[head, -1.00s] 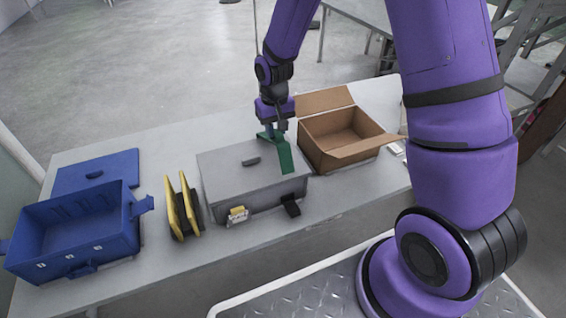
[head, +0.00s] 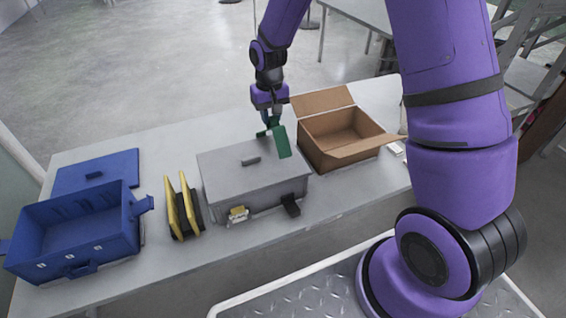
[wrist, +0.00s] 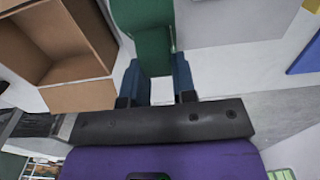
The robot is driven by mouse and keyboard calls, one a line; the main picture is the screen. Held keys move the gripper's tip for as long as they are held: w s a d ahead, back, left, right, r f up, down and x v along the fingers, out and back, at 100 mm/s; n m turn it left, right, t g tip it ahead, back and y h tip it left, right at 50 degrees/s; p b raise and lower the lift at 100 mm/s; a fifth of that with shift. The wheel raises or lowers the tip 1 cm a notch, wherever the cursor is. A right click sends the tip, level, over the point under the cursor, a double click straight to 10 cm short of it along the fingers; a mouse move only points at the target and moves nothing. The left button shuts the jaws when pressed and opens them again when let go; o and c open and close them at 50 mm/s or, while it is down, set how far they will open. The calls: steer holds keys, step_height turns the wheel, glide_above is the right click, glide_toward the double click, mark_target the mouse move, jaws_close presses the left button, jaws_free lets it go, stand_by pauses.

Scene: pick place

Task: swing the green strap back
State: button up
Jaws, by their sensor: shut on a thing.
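The green strap (head: 281,142) stands up at the back right of the grey case (head: 225,180), tilted over its lid. My gripper (head: 268,126) is shut on the green strap near the case's back edge. In the wrist view the green strap (wrist: 148,40) runs between the two blue fingertips (wrist: 157,80).
An open cardboard box (head: 345,150) stands close to the right of the case. Yellow and black upright pieces (head: 183,206) stand to its left. An open blue crate (head: 70,245) and its blue lid (head: 95,172) are at far left.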

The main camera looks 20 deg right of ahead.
steer(key=shift+w+r, duration=0.3)
steer(key=shift+w, duration=0.15)
steer(key=shift+w, duration=0.1)
steer(key=shift+w+r, duration=0.25)
steer(key=shift+w, duration=0.5)
steer(key=shift+w+r, duration=0.2)
steer(key=shift+w, duration=0.55)
steer(key=shift+w+r, duration=0.25)
steer(key=shift+w, duration=0.5)
steer(key=shift+w, duration=2.35)
